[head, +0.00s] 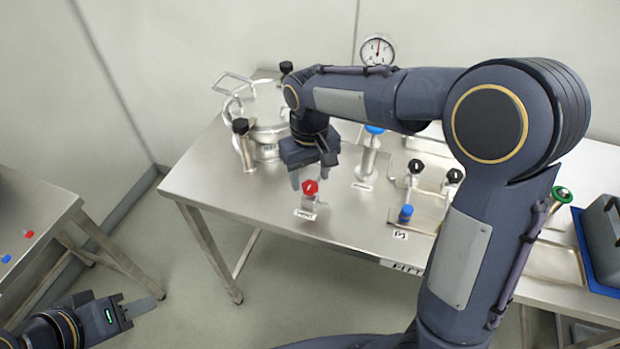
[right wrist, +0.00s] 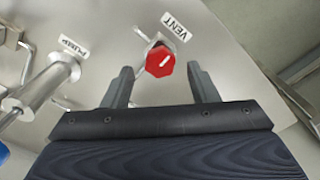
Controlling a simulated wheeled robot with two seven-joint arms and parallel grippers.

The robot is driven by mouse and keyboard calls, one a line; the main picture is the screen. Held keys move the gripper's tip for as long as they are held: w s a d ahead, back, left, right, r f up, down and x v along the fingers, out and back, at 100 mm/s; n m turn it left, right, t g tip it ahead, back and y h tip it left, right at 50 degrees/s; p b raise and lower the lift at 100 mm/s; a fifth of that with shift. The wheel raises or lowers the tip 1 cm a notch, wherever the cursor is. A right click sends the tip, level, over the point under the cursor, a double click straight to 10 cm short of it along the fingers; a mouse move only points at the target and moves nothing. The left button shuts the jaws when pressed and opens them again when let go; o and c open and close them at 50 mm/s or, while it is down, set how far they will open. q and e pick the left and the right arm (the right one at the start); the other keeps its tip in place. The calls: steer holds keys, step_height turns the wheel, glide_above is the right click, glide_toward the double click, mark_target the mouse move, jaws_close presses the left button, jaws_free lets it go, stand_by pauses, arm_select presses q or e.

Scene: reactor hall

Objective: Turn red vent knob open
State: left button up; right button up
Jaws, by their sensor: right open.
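The red vent knob (head: 311,187) is an octagonal cap with a white pointer line, on a small fitting near the table's front left edge. In the right wrist view the knob (right wrist: 160,61) sits beside a VENT label, its line slanted. My right gripper (head: 313,174) is open just above and behind the knob. In the wrist view its two fingers stand either side of the knob, with gaps, and I see no contact. My left gripper (head: 138,305) is low at the left, away from the table; its jaw opening is unclear.
A steel vessel (head: 268,130) stands behind my right gripper. A blue-topped pump cylinder (head: 368,160) is right of the knob; black knobs (head: 416,166) and a blue knob (head: 405,213) lie further right. A side table (head: 25,210) is at left. Bare tabletop (head: 215,170) lies left of the knob.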

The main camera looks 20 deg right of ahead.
steer(key=shift+f, duration=1)
steer(key=shift+s, duration=0.1)
steer(key=shift+c, duration=0.3)
steer(key=c, duration=0.9)
